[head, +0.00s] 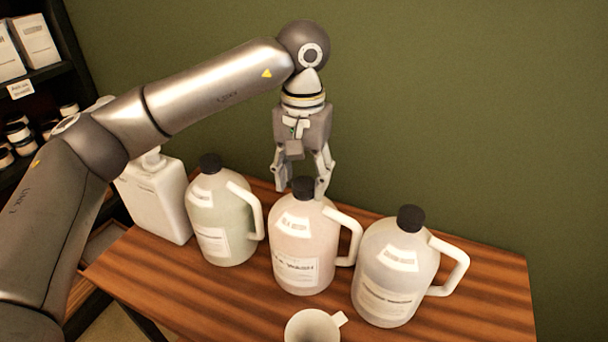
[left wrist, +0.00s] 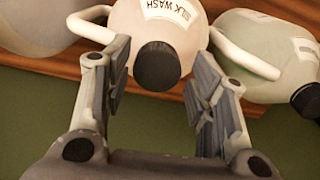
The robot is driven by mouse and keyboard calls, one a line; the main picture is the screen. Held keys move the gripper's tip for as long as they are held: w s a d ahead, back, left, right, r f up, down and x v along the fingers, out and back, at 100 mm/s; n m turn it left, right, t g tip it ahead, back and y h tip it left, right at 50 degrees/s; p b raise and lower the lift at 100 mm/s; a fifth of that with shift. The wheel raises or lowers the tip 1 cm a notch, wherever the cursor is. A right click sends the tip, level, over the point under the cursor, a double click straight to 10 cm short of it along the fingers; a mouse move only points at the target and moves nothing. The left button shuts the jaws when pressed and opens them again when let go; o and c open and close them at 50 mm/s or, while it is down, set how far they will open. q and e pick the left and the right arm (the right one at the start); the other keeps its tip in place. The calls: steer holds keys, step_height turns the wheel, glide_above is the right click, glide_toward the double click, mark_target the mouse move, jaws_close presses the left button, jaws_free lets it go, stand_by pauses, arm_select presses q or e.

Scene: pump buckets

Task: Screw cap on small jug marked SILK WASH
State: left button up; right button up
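The middle jug (head: 305,232), pinkish with a white handle, stands on the table; its label reads "...K WASH" in the head view. In the left wrist view this jug (left wrist: 185,30) shows "LK WASH". A black cap (head: 303,187) sits at its neck; how tightly it is screwed cannot be told. My left gripper (head: 303,184) points down over this jug, fingers open. In the left wrist view the cap (left wrist: 157,66) lies between the open fingers (left wrist: 160,85), with a gap on each side. My right gripper is not in view.
A greenish capped jug (head: 222,215) stands to the left, a whitish capped jug (head: 393,265) to the right. A white pump container (head: 157,200) stands at the far left. A white mug (head: 312,328) is in front. The wooden table (head: 480,300) is bare at right.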

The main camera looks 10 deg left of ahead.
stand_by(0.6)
arm_select(q)
steer(key=n, duration=0.3)
steer(key=n+b, duration=0.1)
steer(key=n, duration=0.3)
steer(key=shift+n, duration=0.4)
steer(key=n, duration=0.7)
steer(key=shift+r+b, duration=0.1)
steer(key=shift+b, duration=0.3)
steer(key=shift+c, duration=0.5)
steer(key=c, duration=1)
steer(key=shift+c, duration=0.2)
